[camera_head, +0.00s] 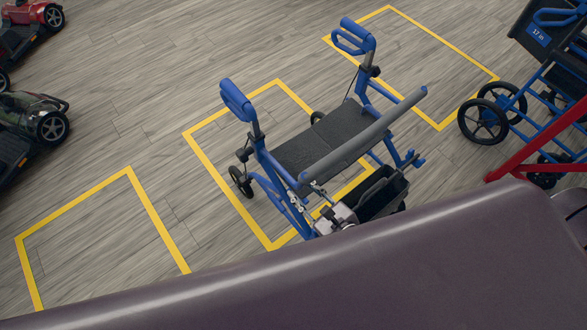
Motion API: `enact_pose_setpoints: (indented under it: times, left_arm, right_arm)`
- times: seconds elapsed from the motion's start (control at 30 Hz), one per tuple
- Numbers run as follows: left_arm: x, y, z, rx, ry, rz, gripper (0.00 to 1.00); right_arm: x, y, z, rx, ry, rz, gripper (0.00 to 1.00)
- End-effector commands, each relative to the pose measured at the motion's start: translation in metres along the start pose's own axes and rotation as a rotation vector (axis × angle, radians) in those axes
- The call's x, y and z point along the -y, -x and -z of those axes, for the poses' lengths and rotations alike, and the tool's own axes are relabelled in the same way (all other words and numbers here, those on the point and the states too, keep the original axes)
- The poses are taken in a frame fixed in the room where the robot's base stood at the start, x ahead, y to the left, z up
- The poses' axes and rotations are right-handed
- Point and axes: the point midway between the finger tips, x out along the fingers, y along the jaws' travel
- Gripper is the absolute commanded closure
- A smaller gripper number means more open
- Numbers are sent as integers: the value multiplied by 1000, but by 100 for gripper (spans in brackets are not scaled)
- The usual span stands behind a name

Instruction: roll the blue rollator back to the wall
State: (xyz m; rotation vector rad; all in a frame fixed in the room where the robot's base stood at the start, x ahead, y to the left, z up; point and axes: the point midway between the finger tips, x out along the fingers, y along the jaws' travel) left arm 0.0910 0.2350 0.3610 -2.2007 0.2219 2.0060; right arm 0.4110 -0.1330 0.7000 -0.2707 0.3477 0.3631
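The blue rollator (322,136) stands in the middle of the head view, upright on the wood-look floor and over a yellow-taped rectangle (205,164). It has a dark seat, a grey padded bar, two blue handles and a black bag low at its near side. My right gripper (312,203) is at the near lower side of the rollator, close to its blue frame tubes. Its fingers overlap the tubes in the picture, so I cannot tell whether they are closed on one. My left gripper is not in view. The wall is not in view.
A red scooter (22,22) and a dark green scooter (36,120) stand at left. A blue wheelchair (535,95) stands at right, with a red bar (545,137) near it. More yellow-taped rectangles lie empty at lower left and upper right. Floor between them is clear.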

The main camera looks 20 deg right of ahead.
Motion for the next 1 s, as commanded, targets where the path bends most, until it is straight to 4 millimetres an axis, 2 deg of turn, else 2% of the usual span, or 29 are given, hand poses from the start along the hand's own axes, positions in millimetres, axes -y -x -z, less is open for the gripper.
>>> enact_pose_setpoints:
  times: [0.17, 0.4, 0.6, 1.0]
  left_arm:
    - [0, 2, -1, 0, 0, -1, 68]
    - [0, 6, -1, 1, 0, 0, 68]
    - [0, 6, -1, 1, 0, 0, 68]
    - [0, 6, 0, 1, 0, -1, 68]
  right_arm:
    - [0, -13, -1, 3, 1, -1, 68]
    - [0, -50, -2, 4, -1, -1, 68]
    - [0, -72, -1, 2, 0, -1, 68]
    - [0, -78, 0, 1, 0, -1, 69]
